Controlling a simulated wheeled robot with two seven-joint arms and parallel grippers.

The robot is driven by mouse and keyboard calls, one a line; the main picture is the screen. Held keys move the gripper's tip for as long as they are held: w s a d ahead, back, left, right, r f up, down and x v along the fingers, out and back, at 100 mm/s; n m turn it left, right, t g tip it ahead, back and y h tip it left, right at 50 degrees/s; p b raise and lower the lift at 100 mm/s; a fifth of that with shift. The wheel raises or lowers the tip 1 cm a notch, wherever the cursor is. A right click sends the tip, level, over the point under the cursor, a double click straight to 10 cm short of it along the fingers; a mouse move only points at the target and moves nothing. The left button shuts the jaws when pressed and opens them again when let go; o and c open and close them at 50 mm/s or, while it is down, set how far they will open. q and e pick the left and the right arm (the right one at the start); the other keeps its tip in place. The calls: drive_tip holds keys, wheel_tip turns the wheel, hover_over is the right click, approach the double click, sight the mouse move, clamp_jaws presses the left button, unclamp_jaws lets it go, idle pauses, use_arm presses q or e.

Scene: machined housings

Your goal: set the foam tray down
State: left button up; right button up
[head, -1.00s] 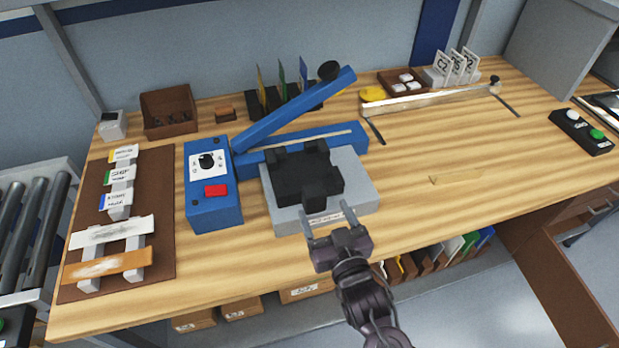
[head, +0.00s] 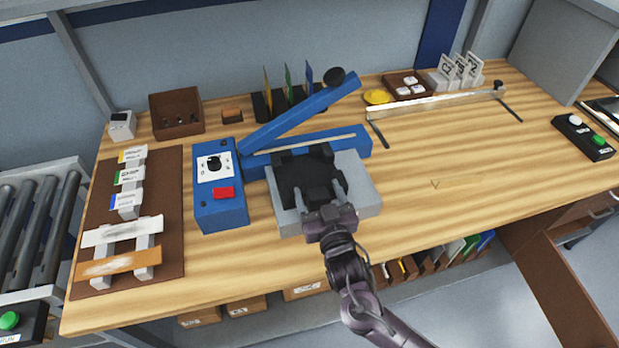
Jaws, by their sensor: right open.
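I see nothing that I can name for certain as the foam tray. A black notched block (head: 305,165) sits on a light grey base plate (head: 362,188) in the middle of the bench. My right gripper (head: 320,191) is open, its two fingers over the front part of the black block. I cannot tell whether the fingers touch it. The gripper hides the block's front edge and part of the grey plate. My left gripper is not in view.
A blue heat-sealer-like device (head: 218,205) with a raised blue arm (head: 295,112) stands left of and behind the grey plate. A brown board (head: 168,215) with labelled pieces lies at the left.

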drive_tip(key=c, duration=1.2)
